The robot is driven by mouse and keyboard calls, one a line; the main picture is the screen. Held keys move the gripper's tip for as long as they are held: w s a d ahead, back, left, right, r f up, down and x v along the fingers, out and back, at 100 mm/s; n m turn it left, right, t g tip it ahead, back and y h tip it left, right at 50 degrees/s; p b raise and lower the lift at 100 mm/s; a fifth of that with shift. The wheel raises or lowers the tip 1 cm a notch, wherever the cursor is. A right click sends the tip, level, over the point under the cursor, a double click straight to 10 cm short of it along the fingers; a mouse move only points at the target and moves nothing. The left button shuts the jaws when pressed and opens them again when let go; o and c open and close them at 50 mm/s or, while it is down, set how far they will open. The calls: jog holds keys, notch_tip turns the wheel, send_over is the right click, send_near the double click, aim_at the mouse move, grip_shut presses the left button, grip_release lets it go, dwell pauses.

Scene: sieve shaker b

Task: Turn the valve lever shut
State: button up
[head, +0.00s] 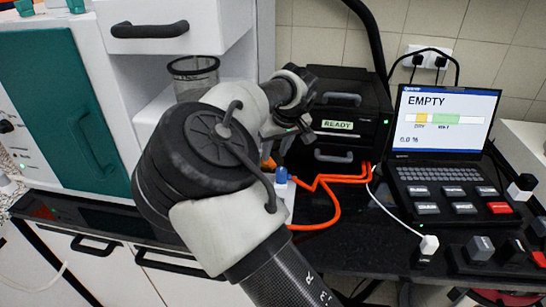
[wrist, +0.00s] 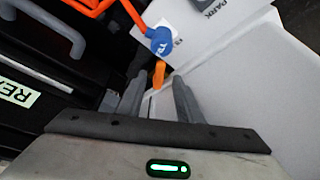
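A small blue valve part (wrist: 162,41) with white lettering shows at the top middle of the wrist view. A short orange lever-like piece (wrist: 158,73) sticks out just below it, towards my gripper (wrist: 158,78). My gripper is open, with one finger on each side of the orange piece's near end. I see a gap on both sides and no clear contact. In the head view the blue part (head: 281,176) shows just right of my arm, by the orange hose. My arm hides the fingers there.
An orange hose (head: 322,181) runs right from the blue part, below a black unit labelled READY (head: 338,125). A laptop-like panel (head: 447,130) reads EMPTY. A clear container (head: 193,75) stands behind my arm. A white panel (wrist: 255,80) fills the wrist view's right side.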

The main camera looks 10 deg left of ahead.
aim_at(270, 162)
jog(key=shift+x, duration=1.9)
grip_shut()
jog(key=shift+a+f+b, duration=0.15)
jog(key=shift+f+b, duration=0.15)
jog(key=shift+b, duration=0.7)
jog(key=m+b, duration=0.1)
jog(key=b, duration=0.2)
jog(key=shift+s+a, duration=0.1)
jog(key=shift+a, duration=0.05)
jog(key=shift+r+b, duration=0.15)
jog(key=shift+b, duration=0.7)
jog(key=shift+s+r+m, duration=0.1)
jog(key=shift+r+m, duration=0.15)
jog(key=shift+m, duration=0.05)
